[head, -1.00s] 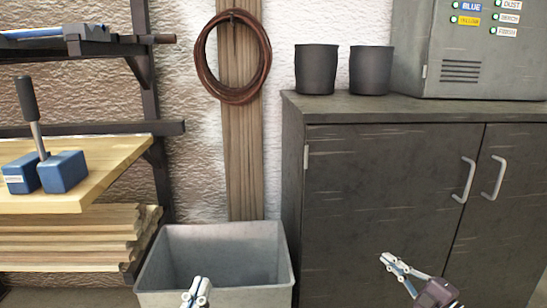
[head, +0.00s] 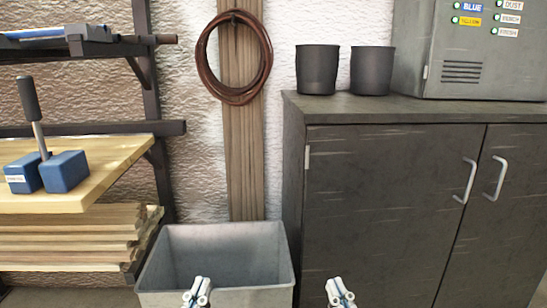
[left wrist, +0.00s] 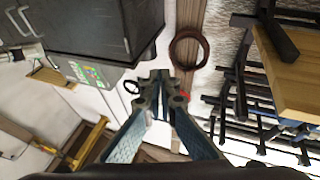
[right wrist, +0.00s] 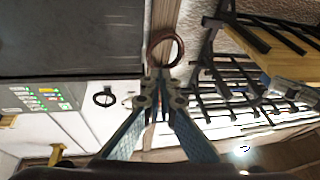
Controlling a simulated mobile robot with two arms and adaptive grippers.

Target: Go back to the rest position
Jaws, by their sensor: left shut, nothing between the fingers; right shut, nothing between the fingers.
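My left gripper (head: 196,291) is at the bottom of the head view, in front of the grey bin. It is shut and empty, and its fingers also show in the left wrist view (left wrist: 158,82). My right gripper (head: 340,291) is at the bottom of the head view, in front of the dark cabinet. It is shut and empty, and its closed fingers show in the right wrist view (right wrist: 159,82). Both grippers point upward in the head view, side by side and well apart.
A grey open bin (head: 278,270) stands by the wall. A dark cabinet (head: 385,200) on the right carries two dark cups (head: 316,70) and a grey control box (head: 470,50). A wooden bench top (head: 100,180) with a blue handled tool (head: 63,172) is at left. A brown coil (head: 264,60) hangs on the wall.

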